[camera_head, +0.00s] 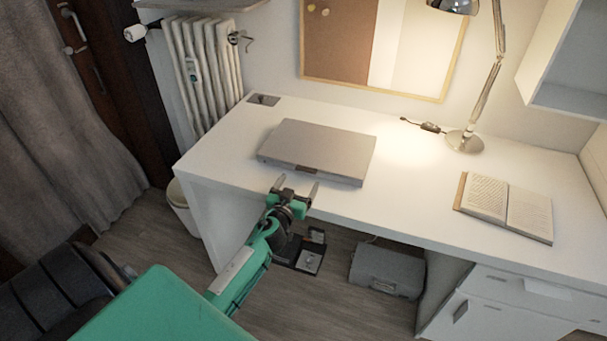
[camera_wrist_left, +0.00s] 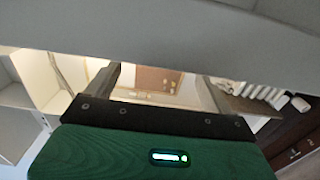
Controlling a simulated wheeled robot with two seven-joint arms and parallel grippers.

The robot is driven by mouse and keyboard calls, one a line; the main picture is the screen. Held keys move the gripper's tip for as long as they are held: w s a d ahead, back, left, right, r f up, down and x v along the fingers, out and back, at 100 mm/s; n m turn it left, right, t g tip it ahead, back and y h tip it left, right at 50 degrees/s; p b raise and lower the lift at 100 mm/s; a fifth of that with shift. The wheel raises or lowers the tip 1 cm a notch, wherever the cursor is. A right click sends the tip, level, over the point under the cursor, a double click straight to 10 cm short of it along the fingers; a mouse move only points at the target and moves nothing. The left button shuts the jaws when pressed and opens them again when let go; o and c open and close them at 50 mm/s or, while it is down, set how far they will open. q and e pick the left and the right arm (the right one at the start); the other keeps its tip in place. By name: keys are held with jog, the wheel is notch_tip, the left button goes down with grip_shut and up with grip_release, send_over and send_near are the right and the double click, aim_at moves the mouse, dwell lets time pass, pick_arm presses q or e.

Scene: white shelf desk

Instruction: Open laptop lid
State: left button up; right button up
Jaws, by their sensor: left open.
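A closed grey laptop (camera_head: 320,150) lies flat on the white desk (camera_head: 410,195), left of its middle, close to the front edge. My left gripper (camera_head: 297,186) is at the desk's front edge, just in front of the laptop's near side, with its two fingers apart and nothing between them. In the left wrist view the open fingers (camera_wrist_left: 160,85) point away from the camera, and a large pale surface crosses the top of the picture; I cannot tell for sure what it is. Whether the fingers touch the laptop cannot be told. My right gripper is not in view.
An open book (camera_head: 505,207) lies on the desk's right side. A lamp (camera_head: 465,141) stands at the back, with a cable switch (camera_head: 430,127) beside it. A radiator (camera_head: 200,75) is at the back left. A grey box (camera_head: 387,270) sits on the floor under the desk.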

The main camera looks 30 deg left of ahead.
aim_at(305, 171)
pick_arm(q)
jog(key=x, duration=0.3)
jog(key=shift+w+a, duration=0.1)
jog(key=shift+w, duration=0.3)
jog(key=shift+w+a, duration=0.1)
jog(key=shift+w, duration=0.45)
jog(key=shift+c, duration=0.4)
jog(key=c, duration=1.3)
jog(key=shift+r, duration=0.1)
